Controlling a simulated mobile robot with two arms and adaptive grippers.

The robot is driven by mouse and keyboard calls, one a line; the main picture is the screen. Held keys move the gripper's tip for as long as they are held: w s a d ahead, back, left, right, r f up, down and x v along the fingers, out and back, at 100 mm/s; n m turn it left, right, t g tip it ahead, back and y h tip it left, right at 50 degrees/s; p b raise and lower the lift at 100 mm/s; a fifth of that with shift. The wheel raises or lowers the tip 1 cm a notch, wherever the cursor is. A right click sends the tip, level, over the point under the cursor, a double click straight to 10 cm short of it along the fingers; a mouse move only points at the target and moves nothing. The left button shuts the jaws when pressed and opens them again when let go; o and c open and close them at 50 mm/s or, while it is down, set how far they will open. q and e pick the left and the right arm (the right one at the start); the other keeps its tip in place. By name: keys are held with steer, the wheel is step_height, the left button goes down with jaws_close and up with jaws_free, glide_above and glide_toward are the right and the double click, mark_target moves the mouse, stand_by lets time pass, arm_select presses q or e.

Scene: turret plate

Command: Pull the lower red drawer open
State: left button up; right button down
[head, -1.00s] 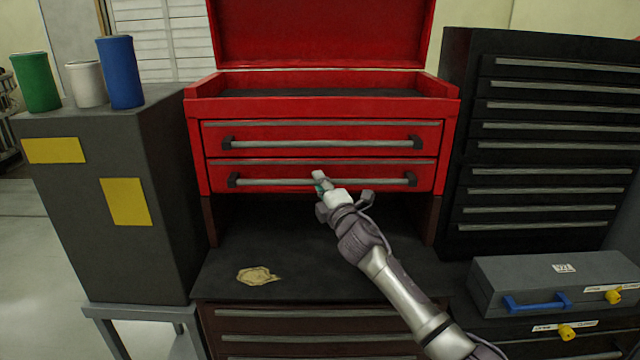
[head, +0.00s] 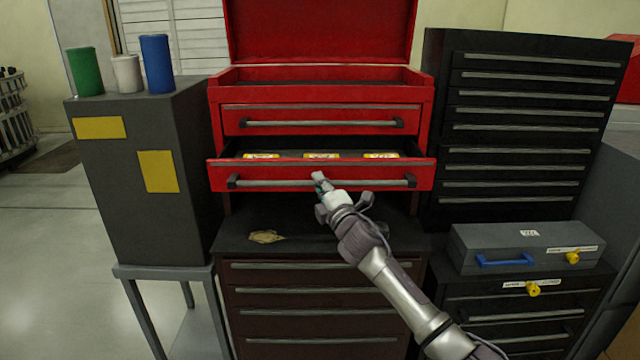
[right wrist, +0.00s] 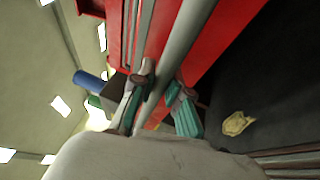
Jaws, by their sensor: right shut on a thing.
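The red tool chest (head: 318,95) stands in the middle of the head view with its lid up. Its lower red drawer (head: 223,172) is pulled part way out, and several yellow-and-white items (head: 321,156) show inside. The upper red drawer (head: 320,113) is shut. My right gripper (head: 321,183) is at the middle of the lower drawer's bar handle (head: 280,183). In the right wrist view, the teal-padded fingers of the gripper (right wrist: 158,106) lie on either side of the handle bar (right wrist: 180,55), closed on it. My left gripper is not in view.
A grey cabinet (head: 140,215) with green, white and blue cylinders stands on the left. A black drawer cabinet (head: 525,130) and a grey case (head: 525,245) are on the right. A crumpled tan cloth (head: 265,237) lies on the dark surface below the drawer.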

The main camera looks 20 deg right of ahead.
steer(key=shift+s, duration=0.2)
steer(key=shift+w, duration=0.2)
steer(key=c, duration=1.1)
jaws_free()
steer(key=shift+c, duration=0.2)
steer(key=shift+s, duration=0.1)
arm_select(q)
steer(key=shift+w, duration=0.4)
arm_select(e)
steer(key=v, duration=1.2)
steer(key=shift+f, duration=0.15)
